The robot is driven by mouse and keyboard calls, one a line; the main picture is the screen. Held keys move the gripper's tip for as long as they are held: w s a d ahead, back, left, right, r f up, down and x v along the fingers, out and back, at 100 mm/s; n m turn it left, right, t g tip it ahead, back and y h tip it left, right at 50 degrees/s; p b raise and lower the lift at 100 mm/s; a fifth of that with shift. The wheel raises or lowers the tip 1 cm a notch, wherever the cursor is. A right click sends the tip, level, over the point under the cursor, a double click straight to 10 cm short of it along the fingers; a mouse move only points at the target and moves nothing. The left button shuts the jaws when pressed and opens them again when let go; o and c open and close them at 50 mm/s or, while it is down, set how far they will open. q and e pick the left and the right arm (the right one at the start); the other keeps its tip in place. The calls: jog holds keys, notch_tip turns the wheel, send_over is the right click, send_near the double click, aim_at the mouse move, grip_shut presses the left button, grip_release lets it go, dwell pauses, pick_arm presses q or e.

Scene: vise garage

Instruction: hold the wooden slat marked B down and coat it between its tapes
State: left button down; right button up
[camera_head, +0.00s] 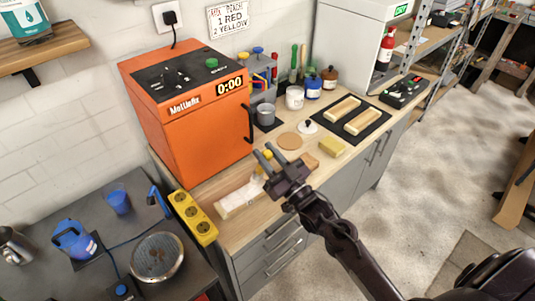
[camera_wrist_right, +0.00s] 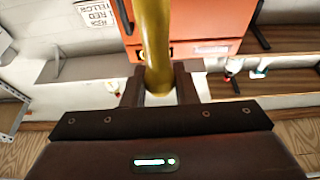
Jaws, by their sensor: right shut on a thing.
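My right gripper (camera_head: 266,153) is above the wooden workbench and shut on an olive-yellow handle (camera_wrist_right: 156,40), which stands up between its fingers in the right wrist view. In the head view a bit of yellow shows behind the fingers; the tool's lower end is mostly hidden. Below and left of the gripper, a long pale piece (camera_head: 238,199) lies near the bench's front edge. Its marking cannot be read, and the gripper partly covers that area. Two pale wooden slats (camera_head: 342,108) (camera_head: 368,120) lie on a black mat; no letter is legible. My left gripper is out of view.
An orange oven (camera_head: 190,115) stands behind the pale piece, with a yellow socket strip (camera_head: 193,217) at the bench's left end. A white lid (camera_head: 307,126), round cork mat (camera_head: 289,141), yellow block (camera_head: 332,146), grey cup (camera_head: 265,114) and several jars stand to the right.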

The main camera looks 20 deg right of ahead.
jog(key=shift+f+b, duration=0.3)
jog(key=shift+f, duration=0.15)
jog(key=d, duration=0.2)
jog(key=w+d, duration=0.1)
jog(key=d, duration=0.1)
dwell(0.4)
jog(key=shift+a, duration=0.15)
jog(key=shift+s+a+f+p, duration=0.15)
jog(key=shift+s+a, duration=0.15)
jog(key=shift+a, duration=0.65)
jog(key=shift+s+a+r+p, duration=0.15)
jog(key=shift+s+a, duration=0.1)
jog(key=shift+a, duration=0.7)
jog(key=shift+f, duration=0.1)
